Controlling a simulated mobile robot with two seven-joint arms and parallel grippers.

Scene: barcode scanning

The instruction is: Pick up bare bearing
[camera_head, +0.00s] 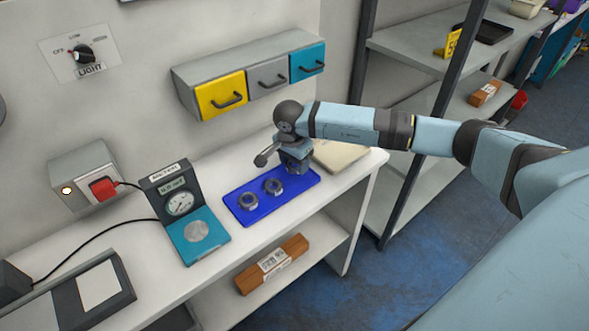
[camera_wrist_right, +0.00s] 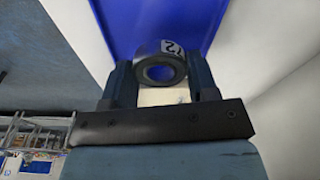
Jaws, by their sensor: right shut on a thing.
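My right gripper (camera_head: 294,164) is over the right end of the blue tray (camera_head: 241,217). In the right wrist view, the right gripper (camera_wrist_right: 161,76) is shut on a dark grey ring-shaped bearing (camera_wrist_right: 149,56). A white label with dark digits shows on the ring, and blue tray surface lies behind it. The head view hides this bearing behind the gripper. Two other grey bearings, one on the left (camera_head: 244,202) and one nearer the gripper (camera_head: 268,183), lie on the tray. My left gripper is in neither view.
A dial gauge stand (camera_head: 179,204) with a teal base stands left of the tray. Yellow, grey and teal drawers (camera_head: 268,89) hang on the wall above. A beige pad (camera_head: 342,156) lies right of the gripper. A brown box (camera_head: 272,264) lies on the shelf below.

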